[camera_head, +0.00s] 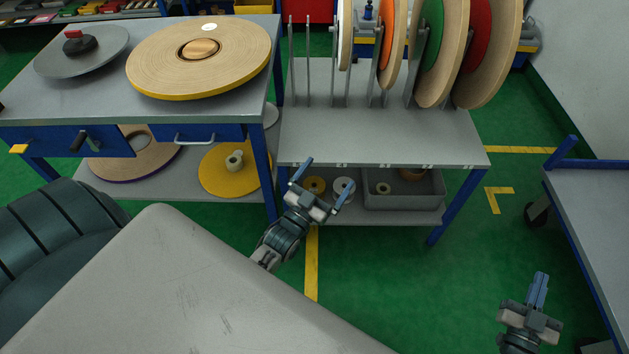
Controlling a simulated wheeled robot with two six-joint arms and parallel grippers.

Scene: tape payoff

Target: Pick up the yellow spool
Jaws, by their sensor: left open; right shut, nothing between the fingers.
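Several things show yellow. A large tan tape roll with a yellow edge (155,88) lies flat on the left workbench, around a wooden core. A flat yellow spool (215,181) with a pale hub lies on the shelf under that bench, partly hidden by the bench leg. A small yellow ring (315,185) lies on the rack's lower shelf, partly behind my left gripper. My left gripper (322,181) is open and empty, in front of the rack. My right gripper (537,290) is shut and empty over the floor at lower right, apart from every spool.
A rack (390,135) holds upright tan rolls with orange (388,40), green (432,45) and red (477,40) centres. A grey bin (405,203) sits below. A grey disc (75,60) lies on the workbench (215,118). A blue-framed table (600,215) stands right; green floor between is clear.

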